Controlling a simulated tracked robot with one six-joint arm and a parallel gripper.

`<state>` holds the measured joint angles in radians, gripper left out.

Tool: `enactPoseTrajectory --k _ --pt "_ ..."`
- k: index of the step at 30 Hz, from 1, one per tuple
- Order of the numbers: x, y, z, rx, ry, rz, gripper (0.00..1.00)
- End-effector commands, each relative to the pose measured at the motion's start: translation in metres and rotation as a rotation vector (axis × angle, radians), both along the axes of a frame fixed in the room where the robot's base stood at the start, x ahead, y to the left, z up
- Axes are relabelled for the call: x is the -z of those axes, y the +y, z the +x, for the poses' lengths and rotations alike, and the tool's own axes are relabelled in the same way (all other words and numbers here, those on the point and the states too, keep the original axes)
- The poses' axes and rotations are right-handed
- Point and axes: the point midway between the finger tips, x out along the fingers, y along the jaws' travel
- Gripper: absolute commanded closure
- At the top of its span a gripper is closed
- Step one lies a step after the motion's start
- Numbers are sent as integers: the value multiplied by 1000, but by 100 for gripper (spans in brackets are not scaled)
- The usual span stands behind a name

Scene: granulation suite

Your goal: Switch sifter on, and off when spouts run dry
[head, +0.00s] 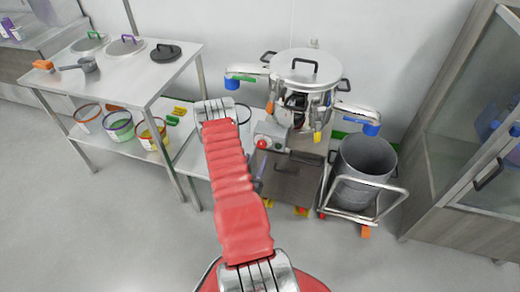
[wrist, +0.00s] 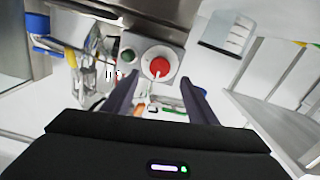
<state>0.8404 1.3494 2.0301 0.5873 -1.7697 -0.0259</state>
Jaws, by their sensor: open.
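The sifter (head: 303,90) is a round steel machine with a lidded top, standing against the wall. A left spout (head: 245,75) and a right spout (head: 358,113) stick out from it with coloured ends; whether anything flows from them cannot be seen. Its grey switch box (head: 270,133) carries a red knob (head: 262,144). In the wrist view the red knob (wrist: 158,68) sits on the box face beside a dark green button (wrist: 127,56). My gripper (wrist: 158,90) is open and empty, its two dark fingers apart on either side below the knob. My arm partly hides it in the head view.
A grey bin (head: 365,165) in a wheeled frame stands right of the sifter. A steel table (head: 130,75) with lids and a scoop is at left, with several tubs on its shelf. A glass-fronted cabinet (head: 470,130) is at right. The front floor is clear.

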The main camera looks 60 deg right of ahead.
Motion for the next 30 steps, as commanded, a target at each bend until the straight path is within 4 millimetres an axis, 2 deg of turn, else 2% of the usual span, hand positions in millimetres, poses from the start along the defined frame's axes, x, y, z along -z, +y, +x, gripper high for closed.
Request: enactPoseTrajectory --k 9,15,26,30 --pt "-1 -49 7 3 -1 -2 47" --pt "0 -70 11 1 -1 -1 47" --pt "0 -75 12 0 1 0 47" --pt "0 -75 12 0 1 0 56"
